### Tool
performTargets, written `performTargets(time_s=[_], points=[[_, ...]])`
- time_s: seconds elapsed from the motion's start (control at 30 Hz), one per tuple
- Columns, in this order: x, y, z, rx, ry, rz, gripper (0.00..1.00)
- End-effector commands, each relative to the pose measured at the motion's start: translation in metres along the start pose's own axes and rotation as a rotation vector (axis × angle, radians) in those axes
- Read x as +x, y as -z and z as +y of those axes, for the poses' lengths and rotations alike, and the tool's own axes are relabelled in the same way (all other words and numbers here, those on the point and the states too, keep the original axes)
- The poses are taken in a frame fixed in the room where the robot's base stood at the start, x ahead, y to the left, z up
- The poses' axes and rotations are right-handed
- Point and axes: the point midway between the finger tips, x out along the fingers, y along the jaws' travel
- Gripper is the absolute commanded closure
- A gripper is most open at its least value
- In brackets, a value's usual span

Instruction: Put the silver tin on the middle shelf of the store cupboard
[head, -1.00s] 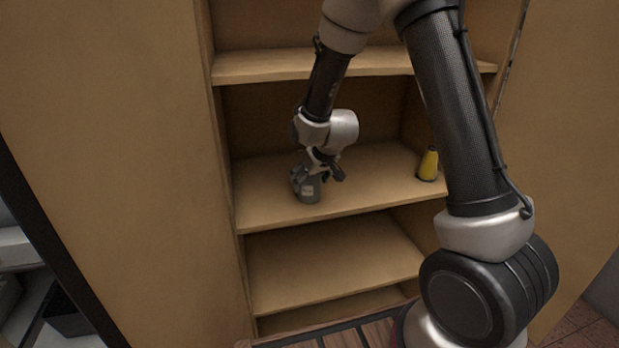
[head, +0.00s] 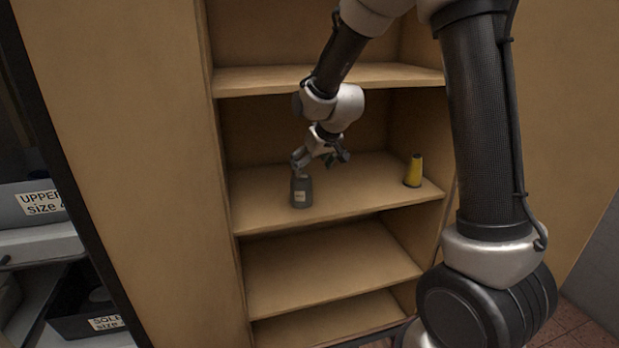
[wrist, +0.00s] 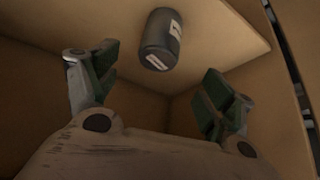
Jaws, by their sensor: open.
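The silver tin (head: 301,193), a dark grey can with a pale label, stands upright on the middle shelf (head: 350,195) of the store cupboard (head: 130,150), near the shelf's left front. My gripper (head: 321,160) is open and empty, just above and to the right of the tin in the head view. In the wrist view the tin (wrist: 160,40) lies beyond the spread fingers (wrist: 160,78), apart from them. One finger overlaps the tin's top edge in the head view.
A yellow tapered object (head: 414,171) stands at the right of the same shelf. The lower shelf (head: 330,265) is empty. Labelled bins (head: 40,205) stand at the far left.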

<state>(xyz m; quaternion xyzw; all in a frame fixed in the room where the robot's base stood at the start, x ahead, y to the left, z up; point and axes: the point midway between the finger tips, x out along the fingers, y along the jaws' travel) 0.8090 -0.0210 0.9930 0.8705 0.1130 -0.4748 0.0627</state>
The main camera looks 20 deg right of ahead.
Motion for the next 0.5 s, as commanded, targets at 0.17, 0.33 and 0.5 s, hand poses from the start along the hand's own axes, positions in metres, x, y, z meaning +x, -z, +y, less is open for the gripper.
performTargets(time_s=[0.17, 0.33, 0.5], points=[[-0.006, 0.004, 0.001, 0.0, 0.0, 0.0, 0.18], [-0.029, 0.0, 0.007, 0.011, -0.004, -0.004, 0.18], [-0.117, -0.035, 0.025, 0.06, -0.021, -0.039, 0.18]])
